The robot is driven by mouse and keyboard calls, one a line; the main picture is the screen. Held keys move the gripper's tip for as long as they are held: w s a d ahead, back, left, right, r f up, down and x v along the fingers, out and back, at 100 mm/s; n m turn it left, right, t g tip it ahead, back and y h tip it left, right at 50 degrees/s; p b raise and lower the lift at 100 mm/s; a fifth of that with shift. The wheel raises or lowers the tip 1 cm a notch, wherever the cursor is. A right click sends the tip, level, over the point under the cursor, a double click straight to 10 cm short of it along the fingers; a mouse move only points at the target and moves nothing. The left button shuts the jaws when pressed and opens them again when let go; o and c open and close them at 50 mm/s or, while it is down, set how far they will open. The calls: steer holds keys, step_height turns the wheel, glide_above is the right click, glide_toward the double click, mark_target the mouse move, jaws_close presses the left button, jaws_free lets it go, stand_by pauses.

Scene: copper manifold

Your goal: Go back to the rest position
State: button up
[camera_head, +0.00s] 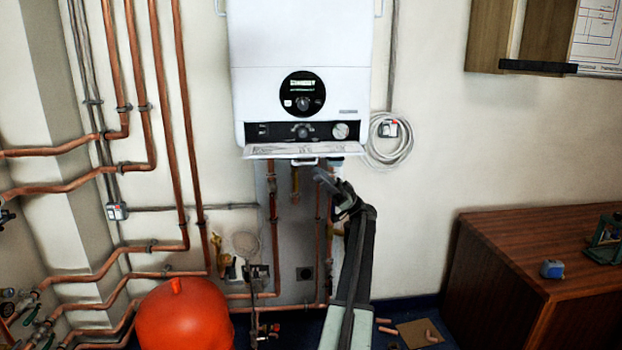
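My arm rises from the bottom middle of the head view, and my gripper (326,180) is at its upper end, just below the right part of the white boiler (300,60). The gripper is small and dark here, and I cannot tell whether its fingers are apart or hold anything. The boiler hangs on the wall with its lower flap (305,150) folded out above the gripper. Copper pipes (274,230) run down the wall below the boiler, left of my arm. My forearm hides part of the wall and pipes behind it.
A red round tank (186,318) stands at the lower left. A wooden cabinet (520,260) stands at the right with a blue tape measure (552,269) on it. A coiled white cable (389,140) hangs right of the boiler. The wall between arm and cabinet is clear.

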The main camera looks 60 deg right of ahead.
steer(key=shift+v, duration=1.1)
